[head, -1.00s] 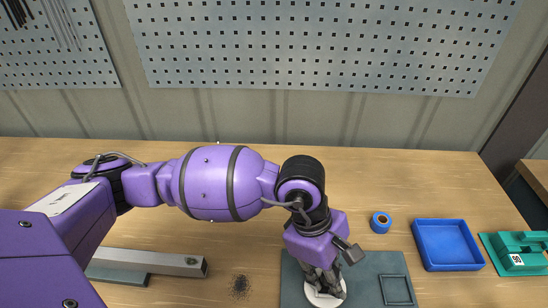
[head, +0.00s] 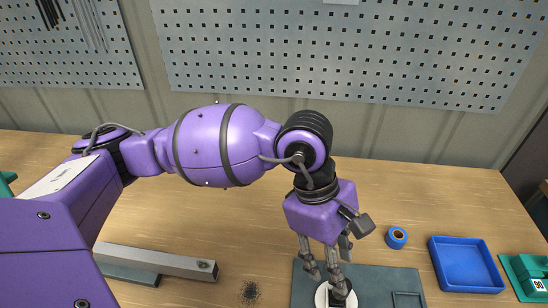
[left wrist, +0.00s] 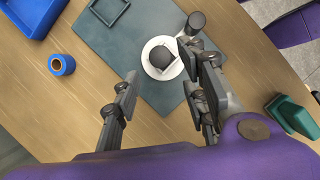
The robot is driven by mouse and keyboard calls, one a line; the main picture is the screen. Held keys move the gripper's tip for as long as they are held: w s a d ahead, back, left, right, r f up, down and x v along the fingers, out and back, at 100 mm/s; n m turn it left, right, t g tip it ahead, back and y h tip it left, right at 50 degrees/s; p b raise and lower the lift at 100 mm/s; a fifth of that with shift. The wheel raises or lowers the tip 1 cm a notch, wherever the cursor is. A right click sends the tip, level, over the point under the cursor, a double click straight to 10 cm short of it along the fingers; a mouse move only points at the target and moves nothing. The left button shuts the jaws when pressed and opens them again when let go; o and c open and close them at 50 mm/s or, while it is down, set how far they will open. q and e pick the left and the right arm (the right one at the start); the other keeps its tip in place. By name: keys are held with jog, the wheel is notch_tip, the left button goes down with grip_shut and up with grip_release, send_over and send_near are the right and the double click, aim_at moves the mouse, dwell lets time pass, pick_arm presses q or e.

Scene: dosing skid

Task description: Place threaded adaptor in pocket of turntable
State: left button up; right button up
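A white round turntable (head: 322,296) sits on the dark mat at the lower edge of the head view. It shows whole in the left wrist view (left wrist: 150,70). A dark round piece, which looks like the threaded adaptor (left wrist: 160,56), stands at its middle; I cannot tell how deep it sits in the pocket. The head view shows it partly behind a finger. My left gripper (head: 328,270) is open above the turntable, its fingers (left wrist: 160,72) spread and nothing between them. My right gripper is not in view.
The grey-green mat (head: 375,285) carries a square frame (head: 407,300). A blue tape roll (head: 397,238), blue tray (head: 467,265) and green case (head: 527,277) are to the right. A grey metal bar (head: 160,262) lies left. A dark cylinder (left wrist: 196,20) shows beside the turntable.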

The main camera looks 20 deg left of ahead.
pick_arm(q)
jog(key=shift+v, duration=1.65)
